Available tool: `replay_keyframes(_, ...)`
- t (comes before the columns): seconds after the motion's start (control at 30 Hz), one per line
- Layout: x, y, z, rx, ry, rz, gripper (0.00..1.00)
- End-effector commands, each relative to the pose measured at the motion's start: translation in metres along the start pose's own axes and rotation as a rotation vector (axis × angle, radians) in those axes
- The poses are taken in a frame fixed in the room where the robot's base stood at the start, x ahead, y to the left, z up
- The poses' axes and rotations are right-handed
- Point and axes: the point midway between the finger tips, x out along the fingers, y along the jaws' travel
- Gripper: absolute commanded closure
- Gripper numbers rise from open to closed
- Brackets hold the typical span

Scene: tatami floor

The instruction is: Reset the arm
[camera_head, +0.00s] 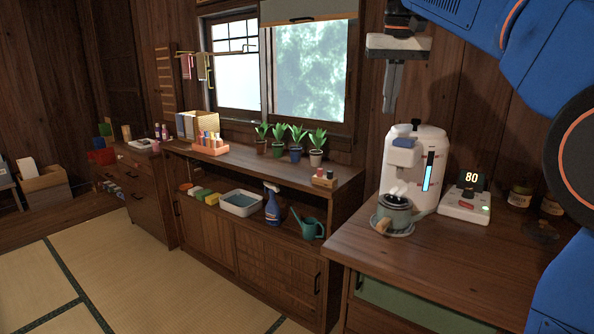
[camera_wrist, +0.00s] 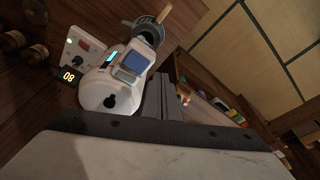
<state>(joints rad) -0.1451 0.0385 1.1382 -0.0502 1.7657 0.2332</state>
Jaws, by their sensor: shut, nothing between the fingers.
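My gripper (camera_head: 392,86) hangs pointing down from my blue arm at the upper right of the head view. Its fingers are shut with nothing between them, above and a little left of the white water dispenser (camera_head: 425,165). In the wrist view the two grey fingers (camera_wrist: 161,97) lie side by side, and the dispenser (camera_wrist: 116,90) is seen from above next to them. My gripper is apart from everything.
Potted plants (camera_head: 297,140) line the lower cabinet, with a spray bottle (camera_head: 272,205) and watering can (camera_head: 307,226) below. The tatami (camera_head: 150,285) is clear.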

Motion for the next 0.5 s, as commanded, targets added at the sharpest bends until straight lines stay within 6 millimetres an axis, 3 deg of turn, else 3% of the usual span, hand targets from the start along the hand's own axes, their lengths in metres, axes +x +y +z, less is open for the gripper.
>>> replay_keyframes(0.27,0.009,0.008,0.019,-0.008,0.011,-0.004,1.00)
replay_keyframes(0.5,0.024,0.020,0.047,-0.018,0.029,-0.009,1.00)
